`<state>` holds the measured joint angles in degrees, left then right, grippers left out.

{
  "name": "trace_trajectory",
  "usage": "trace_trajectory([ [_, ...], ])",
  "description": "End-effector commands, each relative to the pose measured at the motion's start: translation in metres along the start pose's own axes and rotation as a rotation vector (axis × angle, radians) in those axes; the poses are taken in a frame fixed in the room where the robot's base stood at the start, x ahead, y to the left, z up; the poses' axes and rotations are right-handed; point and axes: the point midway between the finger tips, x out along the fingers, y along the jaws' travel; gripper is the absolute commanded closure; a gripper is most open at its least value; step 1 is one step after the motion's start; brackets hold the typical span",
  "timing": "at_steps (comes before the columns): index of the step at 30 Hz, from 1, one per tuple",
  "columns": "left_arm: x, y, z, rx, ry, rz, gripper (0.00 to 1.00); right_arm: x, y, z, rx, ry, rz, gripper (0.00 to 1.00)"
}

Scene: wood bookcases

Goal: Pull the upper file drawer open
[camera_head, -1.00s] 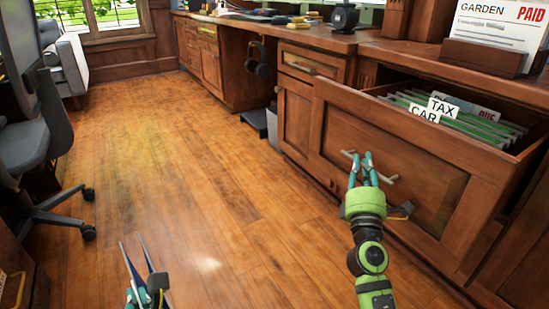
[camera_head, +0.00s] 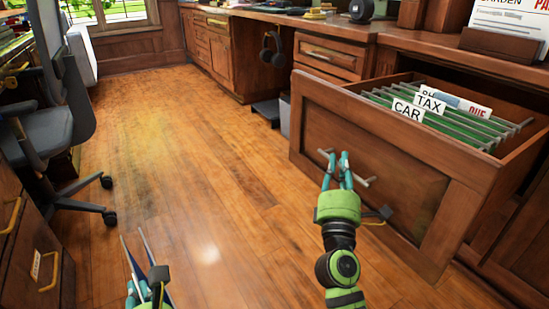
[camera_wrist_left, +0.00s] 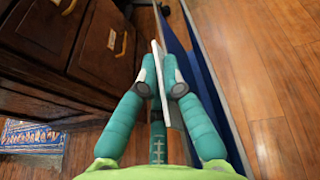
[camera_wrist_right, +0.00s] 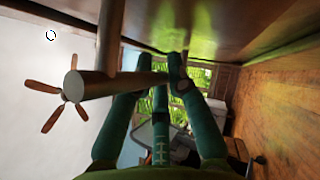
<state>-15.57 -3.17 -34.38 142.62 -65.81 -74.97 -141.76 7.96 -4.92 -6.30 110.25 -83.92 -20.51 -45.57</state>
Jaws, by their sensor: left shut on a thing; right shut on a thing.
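The upper file drawer (camera_head: 405,185) stands pulled out from the cabinet at the right in the head view. Green hanging files (camera_head: 450,120) with CAR and TAX labels show inside it. My right gripper (camera_head: 338,165) is shut on the drawer's metal bar handle (camera_head: 363,183). The handle also crosses between the fingers in the right wrist view (camera_wrist_right: 100,85). My left gripper (camera_wrist_left: 160,80) is shut on a thin, flat white and blue item (camera_wrist_left: 172,115), low at the bottom left of the head view; I cannot tell exactly what it is.
A grey office chair (camera_head: 55,130) stands at the left, beside a wooden cabinet with brass handles (camera_head: 48,270). Headphones (camera_head: 272,52) hang under the desk. The wooden floor (camera_head: 190,170) between the two sides is clear.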

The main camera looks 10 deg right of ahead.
Motion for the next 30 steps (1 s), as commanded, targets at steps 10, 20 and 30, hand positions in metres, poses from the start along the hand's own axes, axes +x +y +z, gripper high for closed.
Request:
trace_trajectory([
  [10, 0.0004, 0.0, -0.001, 0.0, -0.001, 0.0, 1.0, -0.0064, 0.0047, -0.0046, -0.006, -0.004, -0.003, 1.0],
  [20, 0.0004, 0.0, -0.001, 0.0, -0.001, 0.0, 1.0, -0.0065, 0.0048, -0.0047, -0.005, -0.005, -0.003, 1.0],
  [30, 0.0004, 0.0, -0.0009, 0.0, -0.001, 0.0, 1.0, -0.0064, 0.0055, -0.0056, -0.002, -0.002, -0.001, 0.72],
])
